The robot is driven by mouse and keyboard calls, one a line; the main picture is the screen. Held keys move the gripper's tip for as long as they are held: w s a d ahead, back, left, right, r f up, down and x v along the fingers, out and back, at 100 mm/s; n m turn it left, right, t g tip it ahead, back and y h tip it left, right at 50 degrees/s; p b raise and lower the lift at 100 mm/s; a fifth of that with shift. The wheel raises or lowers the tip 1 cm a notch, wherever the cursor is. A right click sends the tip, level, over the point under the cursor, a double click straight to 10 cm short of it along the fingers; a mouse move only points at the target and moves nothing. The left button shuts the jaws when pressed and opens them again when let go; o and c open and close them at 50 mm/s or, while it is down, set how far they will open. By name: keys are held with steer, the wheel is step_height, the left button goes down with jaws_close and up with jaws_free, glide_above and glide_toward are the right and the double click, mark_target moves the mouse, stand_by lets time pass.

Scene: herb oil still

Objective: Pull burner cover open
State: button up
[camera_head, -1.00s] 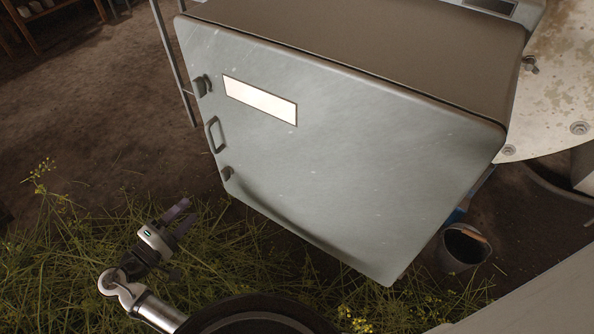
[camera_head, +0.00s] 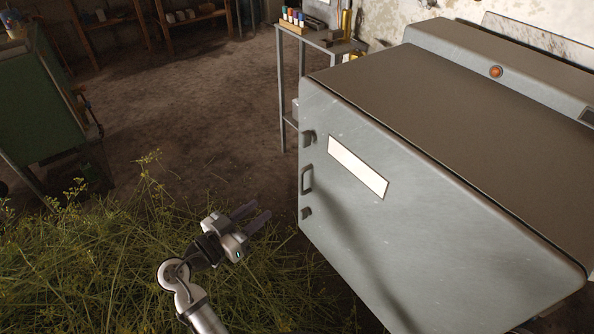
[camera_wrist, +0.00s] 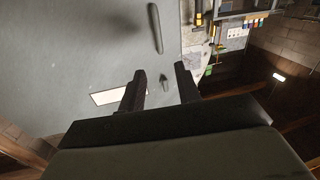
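The burner cover (camera_head: 400,230) is a large grey metal door on the front of a boxy unit, and it looks shut. It has a pale rectangular label (camera_head: 357,166), a dark bar handle (camera_head: 306,180) near its left edge, and a dark latch above and below the handle. My gripper (camera_head: 258,217) is to the left of the handle and apart from it, its fingers spread and empty. In the wrist view the two fingers (camera_wrist: 160,88) stand apart, with the handle (camera_wrist: 155,28) beyond them and the label (camera_wrist: 118,96) behind the left finger.
A grey metal stand (camera_head: 318,38) with small coloured bottles is behind the unit. A green cabinet (camera_head: 38,100) stands at the far left. Tall grass (camera_head: 110,265) fills the lower left around my arm. Bare dirt floor (camera_head: 200,110) lies open between them.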

steer(key=w+d+m+p, duration=0.1)
steer(key=w+d+p, duration=0.2)
steer(key=w+d, duration=0.6)
steer(key=shift+w+d+r+p, duration=0.3)
steer(key=shift+w+r, duration=0.1)
steer(key=shift+w, duration=0.1)
jaws_close()
